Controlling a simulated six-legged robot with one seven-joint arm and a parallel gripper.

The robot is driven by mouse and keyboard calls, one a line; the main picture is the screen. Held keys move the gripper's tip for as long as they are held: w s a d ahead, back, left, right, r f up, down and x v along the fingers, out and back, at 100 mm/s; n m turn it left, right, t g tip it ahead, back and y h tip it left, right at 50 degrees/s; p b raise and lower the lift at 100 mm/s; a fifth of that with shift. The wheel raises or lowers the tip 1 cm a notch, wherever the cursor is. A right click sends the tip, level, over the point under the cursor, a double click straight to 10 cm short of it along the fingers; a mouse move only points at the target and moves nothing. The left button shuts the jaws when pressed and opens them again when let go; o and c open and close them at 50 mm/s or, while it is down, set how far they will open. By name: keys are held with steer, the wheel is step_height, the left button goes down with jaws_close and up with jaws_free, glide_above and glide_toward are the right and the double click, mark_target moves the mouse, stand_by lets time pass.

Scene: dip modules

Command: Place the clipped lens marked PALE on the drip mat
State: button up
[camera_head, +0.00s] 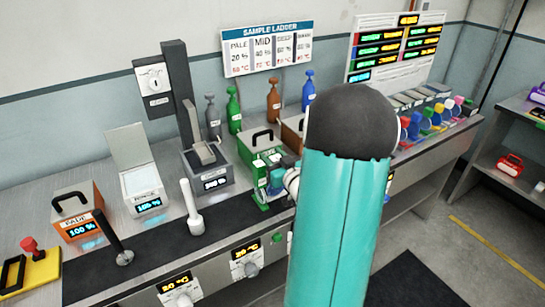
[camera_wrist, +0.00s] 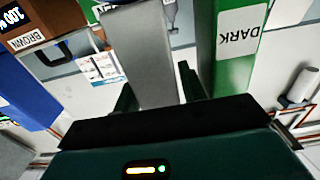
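No lens with a readable PALE mark shows in either view. A row of small coloured pieces (camera_head: 437,116) stands at the bench's far right, too small to read. A long dark mat (camera_head: 150,250) lies along the bench front; I cannot tell if it is the drip mat. In the head view my gripper (camera_head: 283,181) is partly hidden by my arm, beside a small green unit (camera_head: 264,190). In the wrist view the fingers of my gripper (camera_wrist: 157,92) are apart. A grey slab (camera_wrist: 145,50) shows between them, with no clear contact.
A green box marked DARK (camera_wrist: 232,50) is close on the wrist view's right, a box marked BROWN (camera_wrist: 40,35) at upper left. On the bench stand an orange box (camera_head: 80,222), a white lidded unit (camera_head: 142,187), a grey unit (camera_head: 208,172), a pale upright handle (camera_head: 191,205) and several bottles.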

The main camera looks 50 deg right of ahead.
steer(key=shift+w, duration=0.1)
steer(key=shift+r, duration=0.25)
steer(key=v, duration=1.2)
steer(key=shift+a, duration=0.1)
